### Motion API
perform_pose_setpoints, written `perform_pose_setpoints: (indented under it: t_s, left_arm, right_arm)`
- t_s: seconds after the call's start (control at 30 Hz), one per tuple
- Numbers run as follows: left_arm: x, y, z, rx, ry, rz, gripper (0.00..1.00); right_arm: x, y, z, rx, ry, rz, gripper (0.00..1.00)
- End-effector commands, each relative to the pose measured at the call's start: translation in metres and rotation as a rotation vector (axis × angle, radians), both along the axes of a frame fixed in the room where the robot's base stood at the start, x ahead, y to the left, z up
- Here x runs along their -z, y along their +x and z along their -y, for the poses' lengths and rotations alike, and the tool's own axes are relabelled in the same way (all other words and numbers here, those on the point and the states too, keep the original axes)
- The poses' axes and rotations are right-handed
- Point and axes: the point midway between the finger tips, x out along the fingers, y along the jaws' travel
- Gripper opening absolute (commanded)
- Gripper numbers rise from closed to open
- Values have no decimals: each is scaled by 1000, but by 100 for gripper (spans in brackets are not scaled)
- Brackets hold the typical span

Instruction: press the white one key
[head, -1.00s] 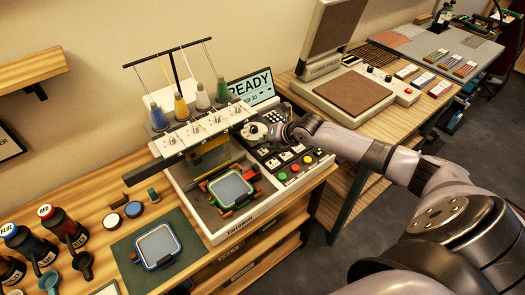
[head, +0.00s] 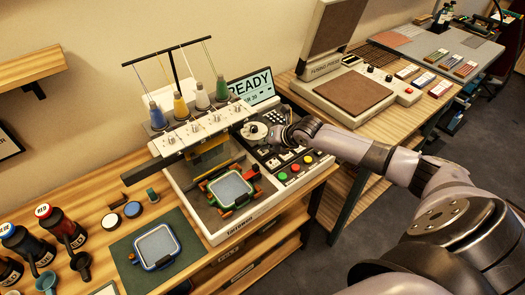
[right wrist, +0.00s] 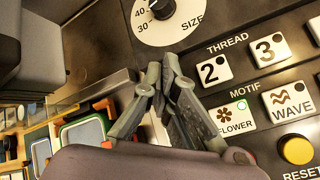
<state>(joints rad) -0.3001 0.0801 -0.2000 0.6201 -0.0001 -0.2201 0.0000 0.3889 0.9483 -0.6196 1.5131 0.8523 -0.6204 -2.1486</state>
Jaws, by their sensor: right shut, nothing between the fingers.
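The embroidery machine's control panel (head: 262,153) is at the middle of the head view. In the right wrist view, white keys marked 2 (right wrist: 213,71) and 3 (right wrist: 269,50) sit under the word THREAD. The white one key does not show; the spot left of key 2 is covered by my right gripper. My right gripper (head: 279,137) is over the panel, its fingertips (right wrist: 160,78) together and empty just left of key 2. I cannot tell whether they touch the panel. My left gripper is not in view.
The SIZE dial (right wrist: 164,12) is close beyond the fingertips. The FLOWER key (right wrist: 233,118) with a green light, the WAVE key (right wrist: 290,103) and a yellow button (right wrist: 298,150) are nearby. The screen (head: 250,87) reads READY. A hooped frame (head: 230,188) lies in the machine.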

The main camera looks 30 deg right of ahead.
Motion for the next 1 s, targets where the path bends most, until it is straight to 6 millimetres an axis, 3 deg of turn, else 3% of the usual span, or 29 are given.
perform_pose_setpoints:
  t_s: [0.47,1.0]
  left_arm:
    - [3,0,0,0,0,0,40]
    - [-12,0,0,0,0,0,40]
  right_arm:
    - [3,0,0,0,0,0,0]
    - [-14,0,0,0,0,0,0]
